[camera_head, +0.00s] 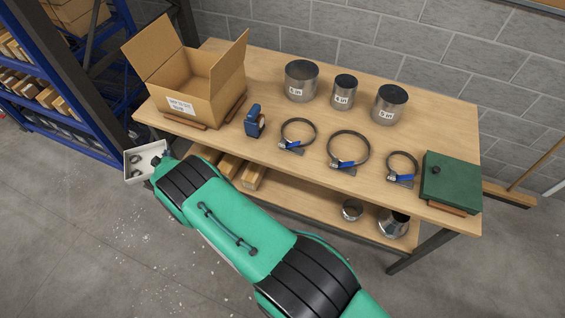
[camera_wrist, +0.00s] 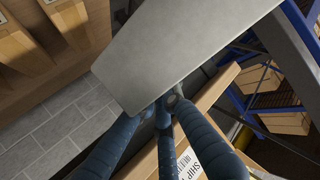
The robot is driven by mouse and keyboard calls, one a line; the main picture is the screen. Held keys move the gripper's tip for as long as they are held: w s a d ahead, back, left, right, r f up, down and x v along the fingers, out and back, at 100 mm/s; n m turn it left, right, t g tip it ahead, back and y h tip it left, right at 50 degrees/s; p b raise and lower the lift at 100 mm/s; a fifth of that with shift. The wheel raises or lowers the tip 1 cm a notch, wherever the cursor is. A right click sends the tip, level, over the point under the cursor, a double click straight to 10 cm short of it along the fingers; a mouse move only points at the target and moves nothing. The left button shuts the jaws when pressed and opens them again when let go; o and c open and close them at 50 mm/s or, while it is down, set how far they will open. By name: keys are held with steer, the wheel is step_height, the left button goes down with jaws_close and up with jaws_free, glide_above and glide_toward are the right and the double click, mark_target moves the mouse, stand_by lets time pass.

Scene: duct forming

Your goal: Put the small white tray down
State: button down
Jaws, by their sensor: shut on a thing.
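The small white tray (camera_head: 150,149) hangs in the air past the left front corner of the workbench, with a few small round items in it. My gripper (camera_head: 167,161) is shut on the tray's right side; my arm hides part of the grip. In the wrist view the tray (camera_wrist: 185,45) shows as a flat grey-white surface, with the blue fingers of my gripper (camera_wrist: 168,102) at its lower edge. No surface shows touching the tray from below.
The workbench (camera_head: 270,160) holds an open cardboard box (camera_head: 195,90), a blue device (camera_head: 255,121), three labelled cans (camera_head: 301,80), three hose clamps (camera_head: 348,149) and a green case (camera_head: 451,182). A blue shelf rack (camera_head: 50,115) stands left.

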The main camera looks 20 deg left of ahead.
steer(key=w+d+f+m+t+h, duration=0.1)
steer(key=w+d+f, duration=0.1)
steer(key=d+f, duration=0.6)
steer(key=w+d+f+m+h, duration=0.15)
steer(key=d+f, duration=0.25)
steer(key=d, duration=0.8)
steer(key=w+d+f+t, duration=0.1)
steer(key=w+d+f, duration=0.1)
steer(key=d+f, duration=0.55)
steer(key=w+d+f+m+h+b, duration=0.2)
steer(key=d, duration=1.2)
steer(key=w+d+f+m+t+h+b, duration=0.1)
steer(key=w+d+f+m+h+b, duration=0.1)
steer(key=d, duration=1.3)
steer(key=w+d+f+m+h+b, duration=0.2)
steer(key=d+f+b, duration=0.1)
steer(key=d, duration=1.2)
steer(key=shift+f+t+h, duration=0.3)
steer(key=shift+h, duration=0.05)
steer(key=b, duration=0.3)
glide_above(316, 194)
steer(key=shift+w+f, duration=0.1)
steer(key=shift+f, duration=0.6)
